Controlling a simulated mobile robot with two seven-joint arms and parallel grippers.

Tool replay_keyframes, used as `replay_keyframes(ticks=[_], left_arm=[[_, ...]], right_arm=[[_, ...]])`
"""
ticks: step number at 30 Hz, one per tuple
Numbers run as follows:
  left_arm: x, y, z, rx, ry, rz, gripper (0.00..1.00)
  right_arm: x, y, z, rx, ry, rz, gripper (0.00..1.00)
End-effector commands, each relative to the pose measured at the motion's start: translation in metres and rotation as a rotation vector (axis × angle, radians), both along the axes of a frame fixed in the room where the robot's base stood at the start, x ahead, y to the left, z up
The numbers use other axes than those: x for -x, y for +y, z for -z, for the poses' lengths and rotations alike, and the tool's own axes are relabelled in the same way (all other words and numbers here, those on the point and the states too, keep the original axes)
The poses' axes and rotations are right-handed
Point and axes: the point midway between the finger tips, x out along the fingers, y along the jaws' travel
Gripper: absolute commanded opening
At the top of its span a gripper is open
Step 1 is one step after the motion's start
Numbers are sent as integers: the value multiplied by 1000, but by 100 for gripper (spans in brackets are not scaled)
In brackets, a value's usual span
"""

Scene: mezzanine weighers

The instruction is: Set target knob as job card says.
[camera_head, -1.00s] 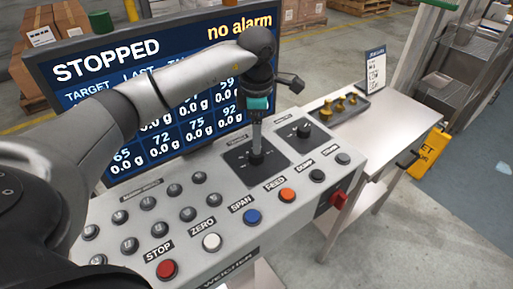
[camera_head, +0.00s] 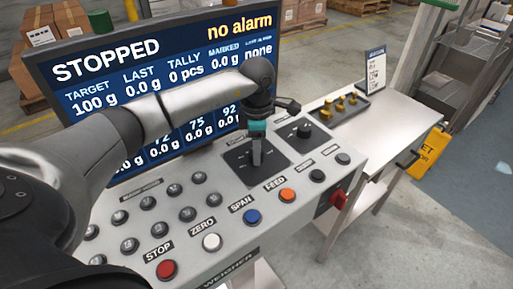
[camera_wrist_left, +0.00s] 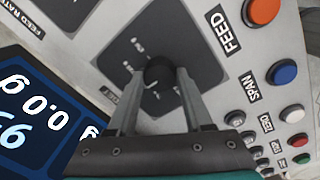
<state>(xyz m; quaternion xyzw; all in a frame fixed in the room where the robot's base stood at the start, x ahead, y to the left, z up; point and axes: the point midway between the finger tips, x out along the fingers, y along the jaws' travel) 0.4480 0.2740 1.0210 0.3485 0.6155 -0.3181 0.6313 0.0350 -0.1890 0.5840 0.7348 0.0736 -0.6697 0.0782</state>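The target knob (camera_wrist_left: 160,72) is a dark round knob on a black dial plate (camera_head: 241,168) on the grey console. My left gripper (camera_head: 256,162) points down over that plate and hides the knob in the head view. In the left wrist view, the two fingers of my left gripper (camera_wrist_left: 161,80) stand apart, one on each side of the knob, with small gaps seeming to show. The screen (camera_head: 120,85) reads STOPPED, no alarm, TARGET 100 g. The job card (camera_head: 375,72) stands upright on the side table; its text is too small to read. My right gripper is out of view.
A second knob (camera_head: 304,129) sits just right of the dial. Buttons line the console front: red stop (camera_head: 167,269), white zero (camera_head: 212,242), blue span (camera_head: 252,216), orange feed (camera_head: 288,195). A red switch (camera_head: 339,199) is on the side. Yellow weights (camera_head: 341,105) lie on the table.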

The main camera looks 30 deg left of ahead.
Motion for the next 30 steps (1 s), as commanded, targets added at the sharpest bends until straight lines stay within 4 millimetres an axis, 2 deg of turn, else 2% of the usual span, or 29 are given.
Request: replay_keyframes(ticks=[2,13,23,30], left_arm=[[0,0,0,0,0,0,41],[0,0,0,0,0,0,0],[0,0,-1,1,0,-36,0],[-1,0,-1,0,0,-169,0]], right_arm=[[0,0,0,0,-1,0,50],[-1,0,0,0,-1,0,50],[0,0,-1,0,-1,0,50],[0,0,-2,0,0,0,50]])
